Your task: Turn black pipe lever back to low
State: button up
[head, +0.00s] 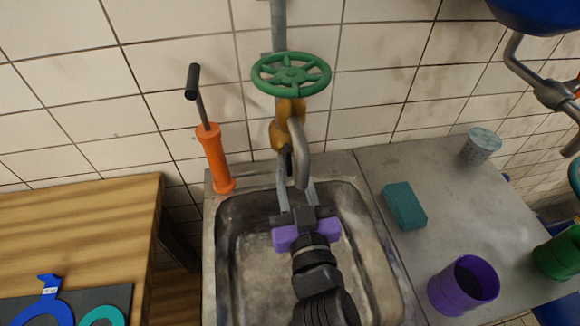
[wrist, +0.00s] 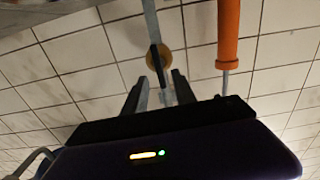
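The black pipe lever (head: 286,158) hangs at the brass-coloured valve body (head: 288,125), beside the curved grey spout (head: 300,155) over the sink. Only a short part of it shows in the head view. In the wrist view the dark lever (wrist: 156,62) stands in front of the round brass part (wrist: 171,66). My gripper (head: 298,188) is just below and in front of the lever, its two grey fingers apart. In the wrist view my gripper (wrist: 160,88) is open, with the lever's end close to the gap between the fingertips. I cannot tell whether they touch.
A green handwheel (head: 291,74) is above the valve. An orange pump (head: 214,158) stands left of the sink (head: 225,245). A teal sponge (head: 405,205), a purple cup (head: 463,286) and a grey perforated cup (head: 481,146) stand on the right counter. A wooden table (head: 80,225) is left.

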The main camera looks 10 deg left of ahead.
jog(key=shift+v, duration=1.1)
jog(key=s+d+f+m+g+h, duration=0.1)
jog(key=s+d+f, duration=0.1)
jog(key=s+d, duration=0.5)
jog(key=s+d+f+m+h, duration=0.1)
jog(key=s+d+h, duration=0.1)
jog(key=s+d, duration=0.6)
jog(key=s+d+f+m+g+h, duration=0.1)
jog(key=s+d, duration=0.6)
jog(key=s, duration=1)
jog(key=shift+d+f+m+g+h, duration=0.25)
jog(key=shift+f+h, duration=0.25)
jog(key=shift+f, duration=0.3)
